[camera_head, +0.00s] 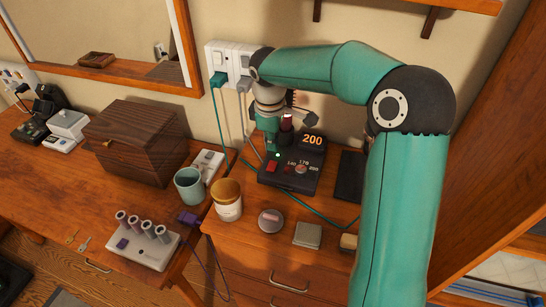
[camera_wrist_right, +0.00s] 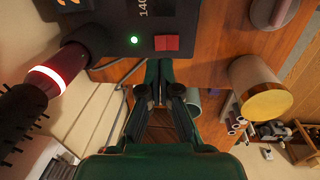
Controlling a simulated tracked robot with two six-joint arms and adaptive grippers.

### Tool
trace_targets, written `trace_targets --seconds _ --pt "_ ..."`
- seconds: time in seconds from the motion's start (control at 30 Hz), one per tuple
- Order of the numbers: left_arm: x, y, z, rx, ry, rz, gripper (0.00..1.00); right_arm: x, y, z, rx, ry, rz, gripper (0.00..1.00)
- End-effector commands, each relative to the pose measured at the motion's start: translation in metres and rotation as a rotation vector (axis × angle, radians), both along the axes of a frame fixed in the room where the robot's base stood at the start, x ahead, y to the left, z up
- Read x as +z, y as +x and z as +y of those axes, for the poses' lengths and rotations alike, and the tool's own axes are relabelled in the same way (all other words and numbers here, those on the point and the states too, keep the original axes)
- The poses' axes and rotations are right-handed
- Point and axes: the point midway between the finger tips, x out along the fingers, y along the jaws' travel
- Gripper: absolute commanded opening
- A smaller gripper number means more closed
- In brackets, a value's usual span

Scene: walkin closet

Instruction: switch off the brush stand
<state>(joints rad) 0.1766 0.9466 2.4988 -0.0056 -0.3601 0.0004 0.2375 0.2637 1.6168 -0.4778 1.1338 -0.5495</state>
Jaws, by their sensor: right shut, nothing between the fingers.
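The brush stand (camera_head: 303,172) is a black box on the right-hand wooden cabinet, with a lit orange "200" display and a round dial. Its red rocker switch (camera_head: 272,166) is at the front left, beside a lit green light; the switch also shows in the right wrist view (camera_wrist_right: 166,43). A round brush (camera_wrist_right: 48,78) with a glowing ring stands in the holder. My right gripper (camera_head: 270,148) is shut and empty, pointing down beside the stand's left side, close to the switch. Whether it touches the stand is unclear. My left gripper is not in view.
A wall socket strip (camera_head: 228,60) holds a teal and a grey plug. A jar (camera_head: 227,203), a teal mug (camera_head: 189,186), a round tin (camera_head: 270,221) and a metal square (camera_head: 308,234) stand nearby. A wooden box (camera_head: 135,142) sits left.

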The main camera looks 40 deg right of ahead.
Motion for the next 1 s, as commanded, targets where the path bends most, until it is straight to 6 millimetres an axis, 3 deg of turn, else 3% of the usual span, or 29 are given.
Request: trace_targets --seconds 0.2,0.4,1.0 --pt "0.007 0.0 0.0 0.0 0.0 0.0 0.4 -0.04 0.001 -0.004 0.0 0.001 0.005 0.0" --pt "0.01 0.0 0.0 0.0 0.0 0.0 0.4 -0.061 0.003 -0.006 0.001 0.0 0.001 0.0" --pt "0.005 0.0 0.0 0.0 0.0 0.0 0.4 -0.071 0.004 -0.009 0.0 0.0 -0.001 0.0"
